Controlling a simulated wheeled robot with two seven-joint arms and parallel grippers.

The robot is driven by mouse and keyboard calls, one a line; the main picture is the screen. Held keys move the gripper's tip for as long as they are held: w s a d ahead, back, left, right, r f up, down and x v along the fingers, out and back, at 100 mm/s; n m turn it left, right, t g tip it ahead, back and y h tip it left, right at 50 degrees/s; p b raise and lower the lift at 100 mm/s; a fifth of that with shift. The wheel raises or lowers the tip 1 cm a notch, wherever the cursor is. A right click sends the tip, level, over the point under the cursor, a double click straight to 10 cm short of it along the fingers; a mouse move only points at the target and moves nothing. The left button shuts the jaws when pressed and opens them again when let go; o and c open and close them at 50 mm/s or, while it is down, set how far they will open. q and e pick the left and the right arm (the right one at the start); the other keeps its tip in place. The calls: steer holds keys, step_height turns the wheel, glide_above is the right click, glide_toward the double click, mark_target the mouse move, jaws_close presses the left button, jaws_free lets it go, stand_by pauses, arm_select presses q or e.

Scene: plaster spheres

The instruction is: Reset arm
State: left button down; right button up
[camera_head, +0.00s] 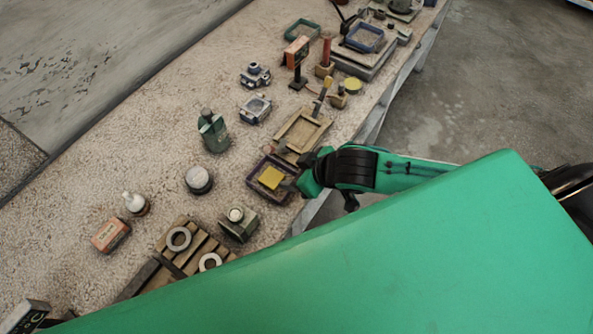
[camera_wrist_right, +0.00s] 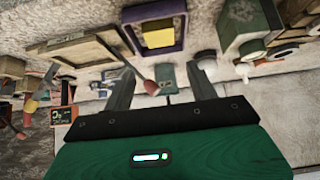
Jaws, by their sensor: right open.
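My right gripper (camera_head: 286,178) is near the front edge of the table, at the right side of a dark purple tray (camera_head: 252,188) with a yellow block (camera_head: 270,178) in it. In the right wrist view the fingers of my right gripper (camera_wrist_right: 160,90) stand apart, with nothing clearly held between them. The purple tray (camera_wrist_right: 182,28) and the yellow block (camera_wrist_right: 158,34) show beyond the fingers at the top. My left gripper is not in view.
A wooden tray (camera_head: 281,136) lies just behind my right gripper. A green bottle (camera_head: 213,131), a round white-topped pot (camera_head: 198,180) and a slatted wooden rack (camera_head: 204,246) with rings stand on the speckled table. Open floor (camera_head: 470,100) lies right of the table.

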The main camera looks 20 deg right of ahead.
stand_by(0.5)
steer(key=s+d+f+m+g+h, duration=0.4)
steer(key=s+d, duration=0.4)
steer(key=s, duration=0.5)
step_height(320, 180, down, 33)
steer(key=s, duration=0.1)
steer(key=s+d+f+g, duration=0.1)
steer(key=s+d+f, duration=0.2)
steer(key=s+f, duration=1.5)
steer(key=shift+s+d+f+g+h, duration=0.2)
steer(key=shift+s+g+h, duration=0.1)
steer(key=shift+s+g, duration=0.15)
